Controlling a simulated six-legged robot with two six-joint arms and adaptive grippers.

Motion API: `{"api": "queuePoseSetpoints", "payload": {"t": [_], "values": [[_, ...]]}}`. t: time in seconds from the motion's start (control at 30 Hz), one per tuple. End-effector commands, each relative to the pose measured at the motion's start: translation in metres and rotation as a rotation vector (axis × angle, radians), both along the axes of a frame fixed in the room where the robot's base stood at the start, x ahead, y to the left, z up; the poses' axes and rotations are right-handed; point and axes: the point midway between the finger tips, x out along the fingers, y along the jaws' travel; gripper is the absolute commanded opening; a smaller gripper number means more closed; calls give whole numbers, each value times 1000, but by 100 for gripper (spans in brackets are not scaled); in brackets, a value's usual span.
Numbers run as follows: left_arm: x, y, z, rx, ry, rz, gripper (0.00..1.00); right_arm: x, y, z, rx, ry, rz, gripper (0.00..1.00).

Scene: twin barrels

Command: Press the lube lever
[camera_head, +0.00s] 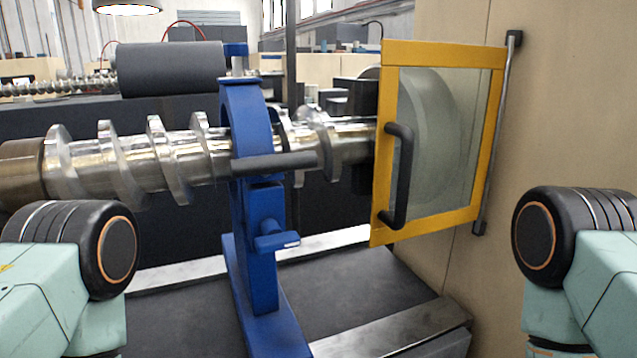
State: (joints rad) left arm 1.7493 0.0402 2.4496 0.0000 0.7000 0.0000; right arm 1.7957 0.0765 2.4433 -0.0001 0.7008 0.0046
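A large metal screw shaft (165,165) runs across the view and passes through a blue upright stand (262,222). A dark grey bar (275,165) sticks out sideways on the front of the stand. Below it is a small blue T-shaped handle (277,241). No part is labelled as the lube lever, and I cannot tell which one it is. Only rounded joints of my two arms show, at the lower left and lower right edges. Both grippers are out of view. Neither visible arm part touches the stand.
A yellow-framed clear guard door (440,140) with a black handle (398,175) stands right of the stand, beside a beige wall panel (560,100). A dark grey cylinder (170,68) is above the shaft. Open space lies in front of the stand, above the dark base (350,290).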

Motion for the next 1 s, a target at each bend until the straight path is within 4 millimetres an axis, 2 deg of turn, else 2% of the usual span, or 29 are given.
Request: {"api": "queuePoseSetpoints", "payload": {"t": [0.03, 0.2, 0.73, 0.87, 1.0], "values": [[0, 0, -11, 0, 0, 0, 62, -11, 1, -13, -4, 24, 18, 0], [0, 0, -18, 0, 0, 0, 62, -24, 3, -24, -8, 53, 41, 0], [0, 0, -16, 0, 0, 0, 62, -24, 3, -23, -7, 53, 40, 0], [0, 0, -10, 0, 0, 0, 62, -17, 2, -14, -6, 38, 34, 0], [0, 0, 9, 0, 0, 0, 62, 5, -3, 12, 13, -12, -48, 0]]}}
